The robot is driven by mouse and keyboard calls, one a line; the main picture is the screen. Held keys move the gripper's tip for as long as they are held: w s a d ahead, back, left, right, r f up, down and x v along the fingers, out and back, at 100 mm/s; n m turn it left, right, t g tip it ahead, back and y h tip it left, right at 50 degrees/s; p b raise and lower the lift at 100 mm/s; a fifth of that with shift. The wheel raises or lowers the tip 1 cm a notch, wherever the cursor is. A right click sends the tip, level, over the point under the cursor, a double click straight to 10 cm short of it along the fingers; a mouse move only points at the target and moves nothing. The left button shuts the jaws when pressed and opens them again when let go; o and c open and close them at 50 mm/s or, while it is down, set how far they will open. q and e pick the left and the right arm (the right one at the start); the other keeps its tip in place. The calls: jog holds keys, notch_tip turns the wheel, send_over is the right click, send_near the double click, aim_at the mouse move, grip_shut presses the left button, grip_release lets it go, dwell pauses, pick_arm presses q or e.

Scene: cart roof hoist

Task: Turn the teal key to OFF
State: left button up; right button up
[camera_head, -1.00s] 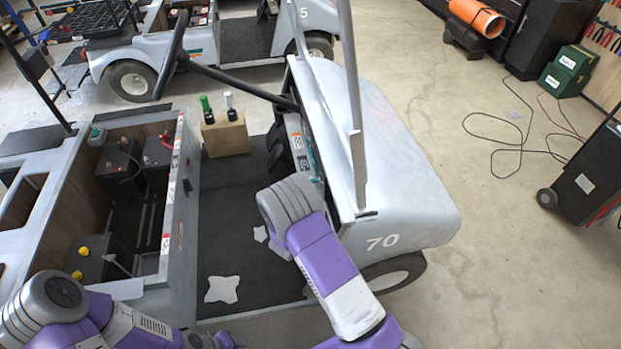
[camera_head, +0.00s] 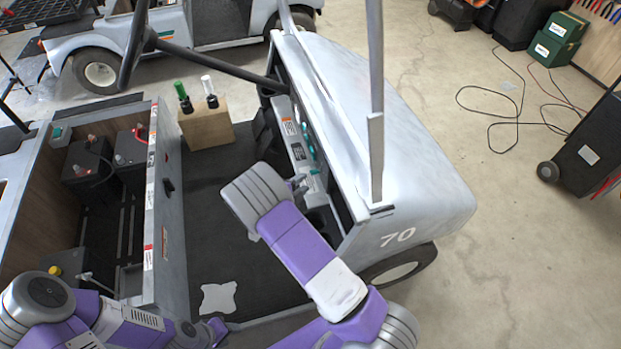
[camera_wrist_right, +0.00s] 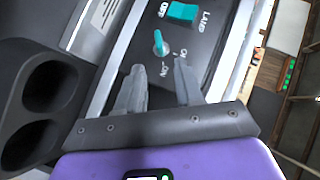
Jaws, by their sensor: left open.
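The teal key (camera_wrist_right: 160,43) sits upright on a dark panel in the right wrist view, its head pointing up the picture. ON is printed below it, and OFF is above it, beside a teal rocker switch (camera_wrist_right: 183,12) marked LAMP. My right gripper (camera_wrist_right: 158,70) is open and empty, its fingertips just short of the key and to either side of it. In the head view my right gripper (camera_head: 298,184) is at the cart's dash (camera_head: 296,140), where I cannot tell the key from other small teal parts. My left gripper (camera_head: 217,328) is open low on the left.
Two cup holders (camera_wrist_right: 50,88) lie left of the panel. A roof post (camera_head: 375,110) rises on the right of the dash. Open battery bay (camera_head: 110,210) at left.

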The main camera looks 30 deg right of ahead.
aim_at(313, 174)
jog(key=b+x, duration=0.1)
jog(key=x, duration=0.6)
jog(key=shift+w+d, duration=0.15)
jog(key=shift+d, duration=0.1)
jog(key=shift+c, duration=0.3)
grip_shut()
